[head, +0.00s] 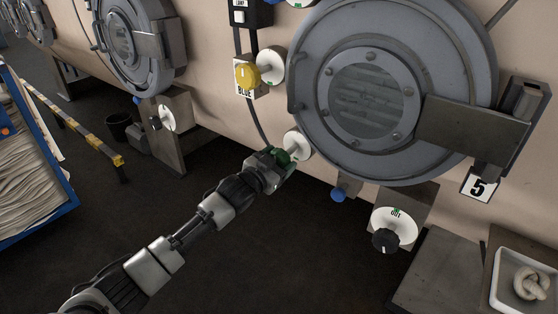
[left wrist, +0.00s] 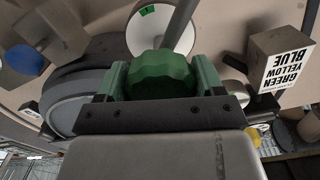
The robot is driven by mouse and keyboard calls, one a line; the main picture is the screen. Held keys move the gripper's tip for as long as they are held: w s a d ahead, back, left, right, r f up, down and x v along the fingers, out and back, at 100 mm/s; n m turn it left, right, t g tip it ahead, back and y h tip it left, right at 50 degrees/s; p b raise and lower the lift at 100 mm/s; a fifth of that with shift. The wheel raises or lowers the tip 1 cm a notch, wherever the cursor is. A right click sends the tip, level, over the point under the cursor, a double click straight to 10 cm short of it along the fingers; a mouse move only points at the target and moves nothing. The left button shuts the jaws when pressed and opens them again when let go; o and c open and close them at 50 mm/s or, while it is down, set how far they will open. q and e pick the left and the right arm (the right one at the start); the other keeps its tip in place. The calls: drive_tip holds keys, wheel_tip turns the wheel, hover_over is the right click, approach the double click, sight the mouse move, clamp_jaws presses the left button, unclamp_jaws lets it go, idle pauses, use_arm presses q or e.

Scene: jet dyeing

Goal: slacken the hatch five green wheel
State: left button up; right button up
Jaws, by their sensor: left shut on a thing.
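The green wheel (left wrist: 160,76) is a dark scalloped knob in the left wrist view, between the two fingers of my left gripper (left wrist: 161,84). A white dial disc (left wrist: 182,30) with a green mark sits behind it. In the head view my left gripper (head: 284,157) reaches the green wheel just left of and below the round hatch (head: 372,95) with the number 5 plate (head: 479,186). The gripper is shut on the wheel and mostly hides it there. The hatch is closed. My right gripper is not in view.
A yellow knob (head: 246,75) with a white dial is above the green wheel. A black knob (head: 385,240) with a dial marked "out" is below the hatch. A blue knob (head: 338,194) sits nearby. A tray (head: 497,282) with a knotted piece stands at bottom right.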

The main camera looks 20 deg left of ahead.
use_arm(q)
drive_tip(key=shift+f, duration=0.15)
drive_tip(key=o, duration=0.9)
drive_tip(key=shift+s, duration=0.15)
drive_tip(key=v, duration=1)
drive_tip(key=shift+s+a, duration=0.15)
drive_tip(key=shift+s, duration=0.1)
